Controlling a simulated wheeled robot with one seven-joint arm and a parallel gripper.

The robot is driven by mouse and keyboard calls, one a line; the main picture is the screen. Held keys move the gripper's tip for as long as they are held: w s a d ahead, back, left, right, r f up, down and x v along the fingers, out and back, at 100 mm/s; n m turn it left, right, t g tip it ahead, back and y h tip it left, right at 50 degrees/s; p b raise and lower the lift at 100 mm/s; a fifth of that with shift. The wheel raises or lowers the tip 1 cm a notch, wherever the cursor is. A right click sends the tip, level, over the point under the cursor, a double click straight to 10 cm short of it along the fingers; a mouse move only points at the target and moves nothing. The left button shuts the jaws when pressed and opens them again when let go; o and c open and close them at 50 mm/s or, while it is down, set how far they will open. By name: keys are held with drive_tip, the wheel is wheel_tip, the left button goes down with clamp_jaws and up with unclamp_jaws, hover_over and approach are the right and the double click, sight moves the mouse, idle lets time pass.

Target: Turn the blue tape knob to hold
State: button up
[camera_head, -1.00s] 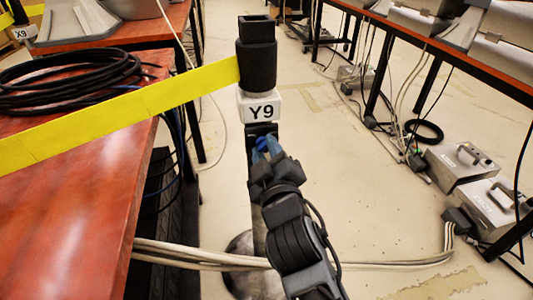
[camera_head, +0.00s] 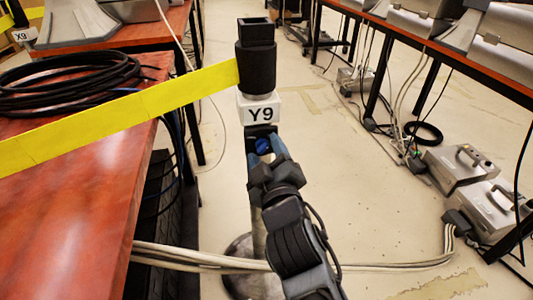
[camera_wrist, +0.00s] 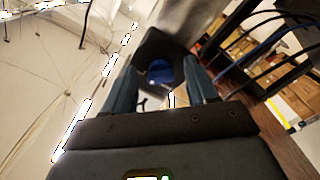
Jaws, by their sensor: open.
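The blue tape knob (camera_head: 263,146) sits in a dark housing on the post, just below the white Y9 label (camera_head: 261,110). In the wrist view the knob (camera_wrist: 160,71) shows as a blue disc in the dark housing, between and beyond my fingers. My gripper (camera_head: 265,151) is open, with its blue fingers on either side of the knob in the picture. In the wrist view my gripper (camera_wrist: 162,85) has its fingers apart. I cannot tell whether the fingertips touch the knob or its housing. The knob's pointer and markings are too small to read.
Yellow tape (camera_head: 125,115) runs left from the black post head (camera_head: 257,65) over the red table (camera_head: 75,200). A black cable coil (camera_head: 70,85) lies on that table. Pale cables (camera_head: 200,257) cross the floor low down. Metal boxes (camera_head: 460,165) stand at right. The floor right of the post is open.

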drive_tip(key=p+v, duration=0.1)
drive_tip(key=v, duration=0.6)
drive_tip(key=shift+s, duration=0.4)
drive_tip(key=shift+d, duration=0.15)
drive_tip(key=s+d+f+m+g+h, duration=0.1)
drive_tip(key=s+d+f+m, duration=0.1)
drive_tip(key=s+d+f, duration=0.35)
drive_tip(key=s+d+f+m, duration=0.2)
drive_tip(key=s+d, duration=0.4)
drive_tip(key=s, duration=0.3)
drive_tip(key=s+d+r+m+g+h, duration=0.1)
drive_tip(key=s+d+r+m, duration=0.2)
drive_tip(key=s, duration=0.5)
drive_tip(key=s+d+r+m+h, duration=0.1)
drive_tip(key=s+d+m+h, duration=0.1)
drive_tip(key=s+d, duration=0.45)
drive_tip(key=s+d+r+m+g+h, duration=0.1)
drive_tip(key=s+d+r+m, duration=0.15)
drive_tip(key=s, duration=0.65)
wheel_tip(320, 180, up, 22)
drive_tip(key=p, duration=2.2)
drive_tip(key=shift+w+a+f, duration=0.15)
drive_tip(key=shift+a+f, duration=0.05)
drive_tip(key=shift+a, duration=0.2)
drive_tip(key=shift+m, duration=0.25)
